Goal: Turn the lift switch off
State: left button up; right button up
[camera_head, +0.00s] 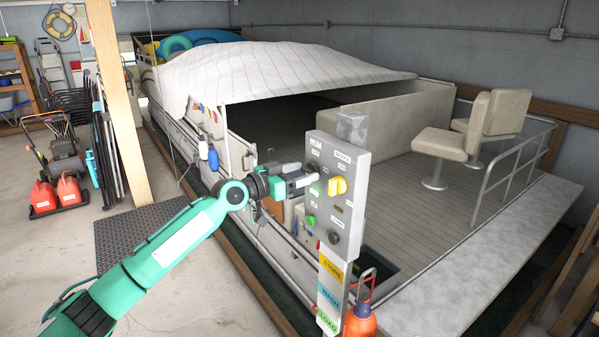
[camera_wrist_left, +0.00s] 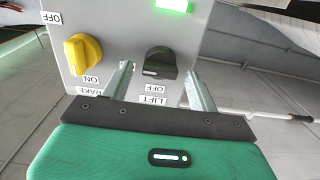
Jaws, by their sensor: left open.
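The lift switch is a black knob (camera_wrist_left: 160,63) beside LIFT and OFF labels on a grey control panel (camera_head: 350,200). In the left wrist view the labels appear upside down, and a lit green lamp (camera_wrist_left: 173,5) is above the knob. My left gripper (camera_head: 312,174) is at the panel's upper left. Its open fingers (camera_wrist_left: 158,74) stand one on each side of the black knob, with visible gaps. In the head view the gripper hides the knob. I cannot tell exactly where its pointer points. My right gripper is not in view.
A yellow brake knob (camera_head: 337,186) is close beside the lift switch. The panel stands on a post with coloured labels (camera_head: 330,293), beside a covered pontoon boat (camera_head: 270,75). An orange jug (camera_head: 360,322) is at its foot.

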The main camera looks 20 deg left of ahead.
pick_arm(q)
jog(key=c, duration=1)
jog(key=shift+o, duration=0.2)
